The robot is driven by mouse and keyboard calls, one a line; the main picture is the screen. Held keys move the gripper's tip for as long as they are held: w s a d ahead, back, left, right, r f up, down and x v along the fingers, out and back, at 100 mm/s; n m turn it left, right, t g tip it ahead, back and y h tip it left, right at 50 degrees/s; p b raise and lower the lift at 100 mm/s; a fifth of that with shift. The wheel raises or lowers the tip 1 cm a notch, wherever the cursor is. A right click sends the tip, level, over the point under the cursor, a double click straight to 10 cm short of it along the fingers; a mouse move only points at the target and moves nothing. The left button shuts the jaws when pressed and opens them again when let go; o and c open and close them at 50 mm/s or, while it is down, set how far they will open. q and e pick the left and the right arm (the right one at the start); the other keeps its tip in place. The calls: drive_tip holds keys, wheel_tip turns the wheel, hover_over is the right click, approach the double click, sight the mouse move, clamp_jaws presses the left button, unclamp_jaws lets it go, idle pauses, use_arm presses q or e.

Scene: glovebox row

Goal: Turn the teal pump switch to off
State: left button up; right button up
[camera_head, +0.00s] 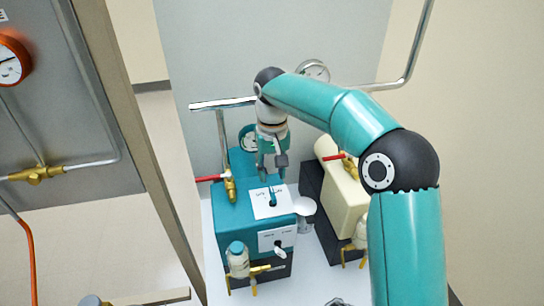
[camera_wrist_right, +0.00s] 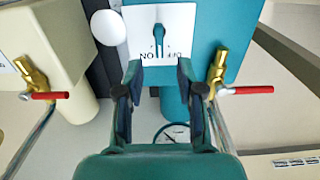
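The teal pump (camera_head: 235,215) stands on a white surface. On its top is a white label plate (camera_head: 262,204) with a small teal switch (camera_head: 272,198). In the right wrist view the switch (camera_wrist_right: 158,38) stands roughly upright in the picture between upside-down ON and OFF lettering; which word it points at I cannot tell. My right gripper (camera_head: 271,172) is just above the switch in the head view. In the wrist view its fingers (camera_wrist_right: 160,72) are apart with nothing between them, and the switch lies beyond their tips. My left gripper is not in view.
A cream pump (camera_head: 343,190) stands close on the right. A valve with a red handle (camera_head: 209,178) sticks out at the teal pump's left. A second plate (camera_head: 277,238) with a dark knob is on the teal pump's front, beside a small bottle (camera_head: 237,262). A pipe runs behind.

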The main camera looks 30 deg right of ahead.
wheel_tip(320, 180, up, 5)
drive_tip(key=shift+f, duration=0.1)
drive_tip(key=shift+s, duration=0.1)
idle(0.6)
